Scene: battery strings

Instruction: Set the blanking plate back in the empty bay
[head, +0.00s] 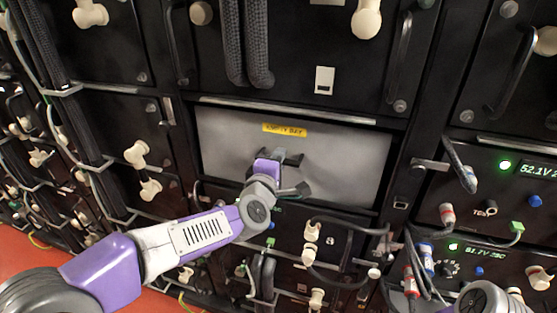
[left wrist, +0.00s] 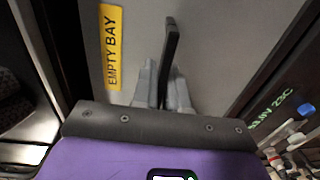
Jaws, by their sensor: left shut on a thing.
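The blanking plate (head: 340,160) is a wide grey panel with a yellow label reading "EMPTY BAY". It fills the bay opening in the middle of the rack in the head view. Whether it sits flush cannot be told. My left gripper (head: 279,160) is shut on the plate's black handle, at the plate's middle. In the left wrist view, the pale fingers of the left gripper (left wrist: 162,88) close around the dark handle (left wrist: 171,45), beside the label on the plate (left wrist: 220,50). The bay's inside is hidden behind the plate. My right gripper is not in view.
A black module (head: 310,45) with thick braided cables is above the plate. Below it, a module with cream connectors (head: 311,231) and looped cables sits close to my left arm. Modules with lit displays (head: 536,169) and coloured plugs stand right. Red floor (head: 45,262) shows lower left.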

